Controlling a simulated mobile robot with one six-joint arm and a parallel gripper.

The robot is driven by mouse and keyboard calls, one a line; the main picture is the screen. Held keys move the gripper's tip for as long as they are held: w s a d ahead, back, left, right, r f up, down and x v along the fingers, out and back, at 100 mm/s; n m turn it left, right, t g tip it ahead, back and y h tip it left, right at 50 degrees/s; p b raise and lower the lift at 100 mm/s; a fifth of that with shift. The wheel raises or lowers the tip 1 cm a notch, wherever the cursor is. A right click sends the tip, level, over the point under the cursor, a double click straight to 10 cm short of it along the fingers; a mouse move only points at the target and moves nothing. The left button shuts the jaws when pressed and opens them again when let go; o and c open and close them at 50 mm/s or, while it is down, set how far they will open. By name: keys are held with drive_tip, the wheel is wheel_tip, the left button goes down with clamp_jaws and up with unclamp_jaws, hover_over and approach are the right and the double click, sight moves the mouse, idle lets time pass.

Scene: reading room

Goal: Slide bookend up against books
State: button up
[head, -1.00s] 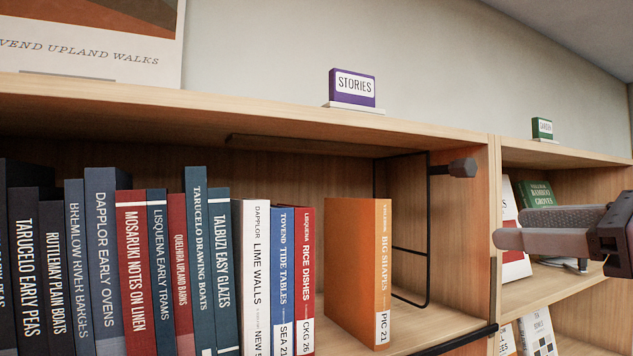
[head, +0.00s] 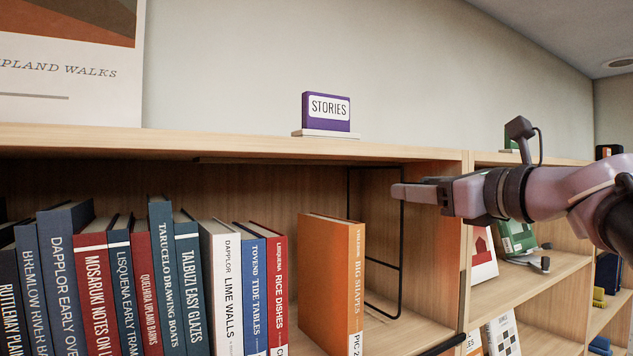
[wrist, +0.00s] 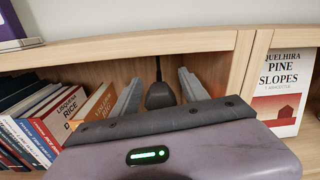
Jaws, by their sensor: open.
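The bookend (head: 401,245) is a black wire frame hanging at the right end of the shelf bay, to the right of the orange book Big Shapes (head: 322,280) and apart from it. Its dark knob (wrist: 160,96) shows in the wrist view between my fingers. My gripper (head: 398,192) comes in from the right and is open, a finger on each side of the knob; I cannot tell whether either touches it. In the head view the knob is hidden behind my gripper. The row of books, ending in red Rice Dishes (head: 272,285), stands left of the orange book, with a gap between.
The bay's right upright (head: 453,260) is close to my gripper. The shelf top (head: 230,140) runs above, carrying a purple STORIES sign (head: 328,112). A neighbouring bay at right holds the book Pine Slopes (wrist: 280,95).

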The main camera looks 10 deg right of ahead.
drive_tip(key=shift+w+a, duration=0.1)
drive_tip(key=shift+w, duration=0.2)
drive_tip(key=shift+s, duration=0.2)
drive_tip(key=shift+c, duration=0.9)
clamp_jaws()
